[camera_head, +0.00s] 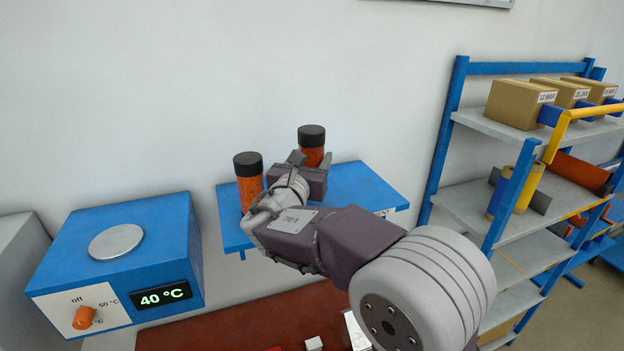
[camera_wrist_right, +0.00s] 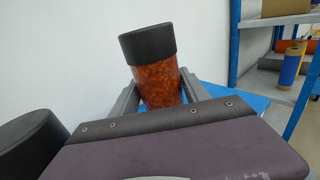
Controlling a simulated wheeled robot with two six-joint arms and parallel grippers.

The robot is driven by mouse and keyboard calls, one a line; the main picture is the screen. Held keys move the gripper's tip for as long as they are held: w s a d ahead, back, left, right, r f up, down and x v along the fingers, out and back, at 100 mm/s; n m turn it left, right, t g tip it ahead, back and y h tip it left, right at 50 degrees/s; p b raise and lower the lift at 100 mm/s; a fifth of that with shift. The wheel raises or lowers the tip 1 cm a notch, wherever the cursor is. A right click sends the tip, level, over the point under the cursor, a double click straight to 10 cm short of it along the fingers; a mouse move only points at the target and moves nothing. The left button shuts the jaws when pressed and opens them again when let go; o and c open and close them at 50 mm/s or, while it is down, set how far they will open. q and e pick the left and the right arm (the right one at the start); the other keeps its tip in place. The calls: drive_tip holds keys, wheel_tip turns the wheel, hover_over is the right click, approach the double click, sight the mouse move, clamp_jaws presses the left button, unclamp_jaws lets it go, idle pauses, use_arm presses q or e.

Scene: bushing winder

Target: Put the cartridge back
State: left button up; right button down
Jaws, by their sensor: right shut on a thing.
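Two orange-filled cartridges with black caps are at the blue wall shelf (camera_head: 350,186). The right-hand cartridge (camera_head: 312,148) is between the fingers of my right gripper (camera_head: 315,165), which is shut on it. In the right wrist view this cartridge (camera_wrist_right: 158,82) stands between the two fingers, looking slightly tilted in the picture. Its lower end is hidden by the gripper, so I cannot tell whether it touches the shelf. The other cartridge (camera_head: 249,182) stands upright at the shelf's left end, beside my gripper; its black cap (camera_wrist_right: 28,140) shows at the left of the wrist view. My left gripper is not in view.
A blue heater box (camera_head: 120,262) with a round plate and a 40 °C display stands at the left. A blue-framed rack (camera_head: 480,200) with boxes and rolls stands at the right. A red-brown surface (camera_head: 240,325) lies below. The shelf's right part is clear.

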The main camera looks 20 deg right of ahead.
drive_tip(key=shift+s+a+f, duration=0.1)
drive_tip(key=shift+s+a, duration=0.05)
drive_tip(key=shift+a, duration=0.15)
drive_tip(key=f+b, duration=0.3)
drive_tip(key=shift+s+d+f, duration=0.3)
drive_tip(key=shift+d+f, duration=0.1)
drive_tip(key=shift+w+d+r, duration=0.1)
drive_tip(key=shift+w+d, duration=0.05)
drive_tip(key=shift+w, duration=0.1)
drive_tip(key=c, duration=0.9)
unclamp_jaws()
drive_tip(key=shift+a, duration=0.3)
drive_tip(key=o, duration=0.3)
drive_tip(key=shift+o, duration=0.2)
drive_tip(key=shift+s, duration=0.2)
drive_tip(key=shift+d, duration=0.1)
